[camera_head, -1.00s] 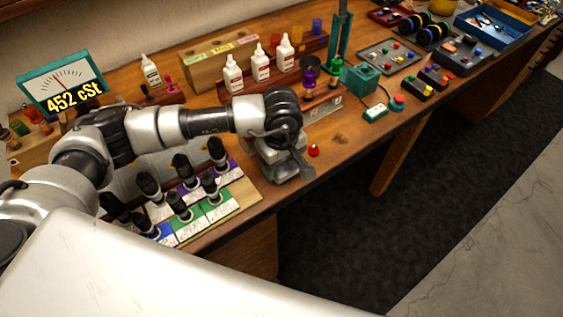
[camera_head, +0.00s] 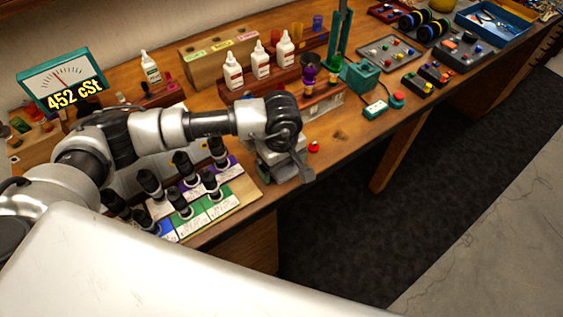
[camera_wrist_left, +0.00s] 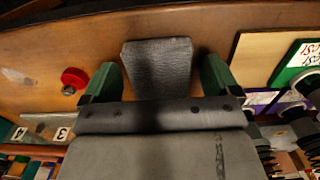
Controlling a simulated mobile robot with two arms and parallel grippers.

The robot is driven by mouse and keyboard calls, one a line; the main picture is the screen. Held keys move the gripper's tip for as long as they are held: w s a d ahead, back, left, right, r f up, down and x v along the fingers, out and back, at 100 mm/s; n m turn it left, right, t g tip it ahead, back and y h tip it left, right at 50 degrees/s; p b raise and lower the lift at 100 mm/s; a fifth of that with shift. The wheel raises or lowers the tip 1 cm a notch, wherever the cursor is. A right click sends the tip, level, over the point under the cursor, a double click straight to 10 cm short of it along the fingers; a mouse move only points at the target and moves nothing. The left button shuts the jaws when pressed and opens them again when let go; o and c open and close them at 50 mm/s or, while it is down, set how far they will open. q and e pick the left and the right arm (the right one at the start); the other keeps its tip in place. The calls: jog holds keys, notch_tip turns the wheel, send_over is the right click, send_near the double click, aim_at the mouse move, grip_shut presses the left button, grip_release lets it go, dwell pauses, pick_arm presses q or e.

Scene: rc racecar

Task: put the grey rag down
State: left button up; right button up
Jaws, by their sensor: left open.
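The grey rag (camera_wrist_left: 158,66) shows in the left wrist view as a dark grey textured piece against the wooden bench top. It lies between the two green fingers of my left gripper (camera_wrist_left: 160,84), with a gap visible on each side. The gripper is open and low over the front part of the bench. In the head view my left gripper (camera_head: 278,178) is at the bench's front edge, and its fingers are mostly hidden under the wrist. My right gripper is not in view.
A red button (camera_head: 314,146) stands close right of the gripper. A board with several black-capped bottles (camera_head: 233,193) is on its left. White dropper bottles (camera_head: 260,60) stand behind. A meter reading 452 cSt (camera_head: 60,82) is at the back left. Dark floor matting (camera_head: 400,200) lies in front.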

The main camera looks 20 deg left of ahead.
pick_arm(q)
notch_tip(320, 180, up, 12)
jog(key=b, duration=0.2)
jog(key=shift+r, duration=0.15)
dwell(0.5)
